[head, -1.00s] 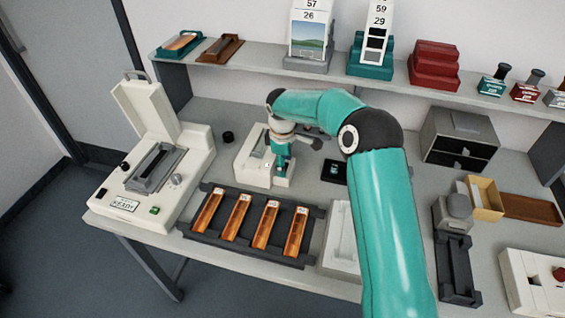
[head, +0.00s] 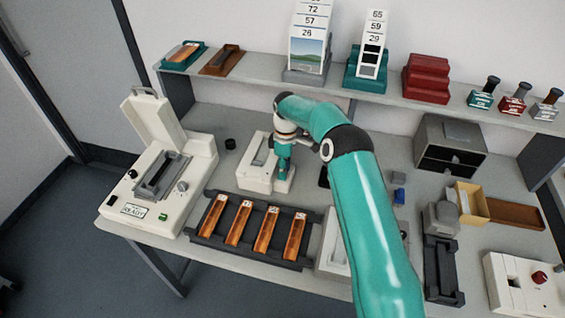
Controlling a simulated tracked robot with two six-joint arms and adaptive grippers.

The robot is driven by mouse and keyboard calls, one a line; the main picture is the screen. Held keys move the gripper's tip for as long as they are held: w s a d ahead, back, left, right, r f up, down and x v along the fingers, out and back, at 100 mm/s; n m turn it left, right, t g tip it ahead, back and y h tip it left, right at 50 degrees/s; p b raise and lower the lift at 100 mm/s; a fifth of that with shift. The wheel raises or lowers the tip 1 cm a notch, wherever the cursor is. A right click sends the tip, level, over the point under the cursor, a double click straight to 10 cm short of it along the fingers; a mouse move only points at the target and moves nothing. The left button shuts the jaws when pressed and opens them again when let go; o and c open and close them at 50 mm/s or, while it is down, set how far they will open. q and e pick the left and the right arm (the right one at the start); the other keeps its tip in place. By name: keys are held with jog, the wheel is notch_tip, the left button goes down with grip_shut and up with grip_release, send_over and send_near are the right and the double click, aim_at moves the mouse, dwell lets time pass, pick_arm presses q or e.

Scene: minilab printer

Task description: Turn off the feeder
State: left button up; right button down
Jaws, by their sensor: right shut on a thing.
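A small low white machine with a slotted top (head: 258,158) stands mid-table; I take it to be the feeder, though no label is readable. My right gripper (head: 284,172) points down at the machine's right end, touching or very close to it. It is shut on a small part there, which the fingers hide. I cannot see a switch or its position. My left gripper is not in view.
A cream machine with raised lid and READY display (head: 133,211) stands left. A dark rack (head: 203,233) with several orange strips lies in front. A white box with red knob (head: 540,278) is front right. A shelf (head: 270,77) runs behind.

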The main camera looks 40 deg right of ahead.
dwell(0.3)
jog(key=c, duration=0.8)
grip_release()
jog(key=shift+o, duration=0.2)
jog(key=shift+r, duration=0.1)
notch_tip(320, 180, up, 12)
jog(key=w+d, duration=0.1)
jog(key=shift+d+f, duration=0.15)
jog(key=shift+f, duration=0.05)
